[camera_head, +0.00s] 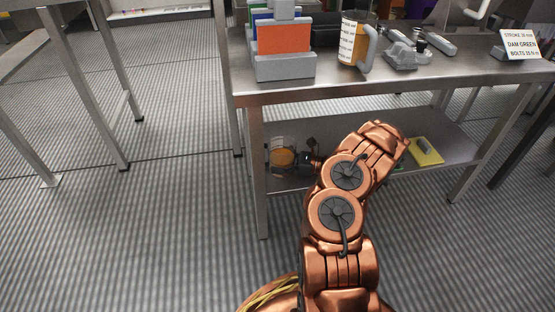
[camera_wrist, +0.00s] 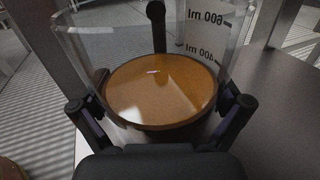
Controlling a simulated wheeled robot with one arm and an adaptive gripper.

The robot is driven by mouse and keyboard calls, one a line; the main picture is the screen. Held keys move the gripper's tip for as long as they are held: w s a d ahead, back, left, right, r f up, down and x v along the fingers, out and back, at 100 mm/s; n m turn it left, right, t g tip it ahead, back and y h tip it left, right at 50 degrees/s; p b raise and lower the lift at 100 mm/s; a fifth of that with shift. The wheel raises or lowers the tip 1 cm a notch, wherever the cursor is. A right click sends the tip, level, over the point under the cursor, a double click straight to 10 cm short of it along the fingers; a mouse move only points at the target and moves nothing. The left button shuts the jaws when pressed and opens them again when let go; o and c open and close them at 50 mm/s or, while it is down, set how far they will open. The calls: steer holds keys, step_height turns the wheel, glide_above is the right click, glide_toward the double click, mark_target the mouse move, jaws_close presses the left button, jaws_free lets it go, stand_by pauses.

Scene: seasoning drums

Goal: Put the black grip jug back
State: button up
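The black grip jug (camera_wrist: 160,92) is clear, with amber liquid and printed 600 ml and 400 ml marks. Its black handle (camera_wrist: 156,25) is on the far side in the wrist view. In the head view the jug (camera_head: 282,158) is at the left end of the table's lower shelf. My gripper (camera_head: 308,152) reaches it from the right. In the wrist view my gripper (camera_wrist: 163,88) has one finger on either side of the jug, close against its walls. I cannot tell whether the fingers press on it, or whether its base rests on the shelf.
The metal table (camera_head: 400,82) has a lower shelf (camera_head: 455,150) with a yellow item (camera_head: 426,151). On top stand a grey-handled jug (camera_head: 347,42), a grey rack (camera_head: 285,67) of coloured blocks, grey tools (camera_head: 400,56) and a sign (camera_head: 520,44). Table legs border the shelf.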

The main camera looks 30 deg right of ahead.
steer(key=shift+r, duration=0.15)
steer(key=shift+s+d, duration=0.2)
steer(key=shift+d, duration=0.1)
steer(key=p+v, duration=0.4)
steer(key=v, duration=0.6)
steer(key=shift+s+d, duration=0.2)
steer(key=shift+s, duration=0.05)
steer(key=shift+s+d, duration=0.2)
steer(key=shift+s, duration=0.05)
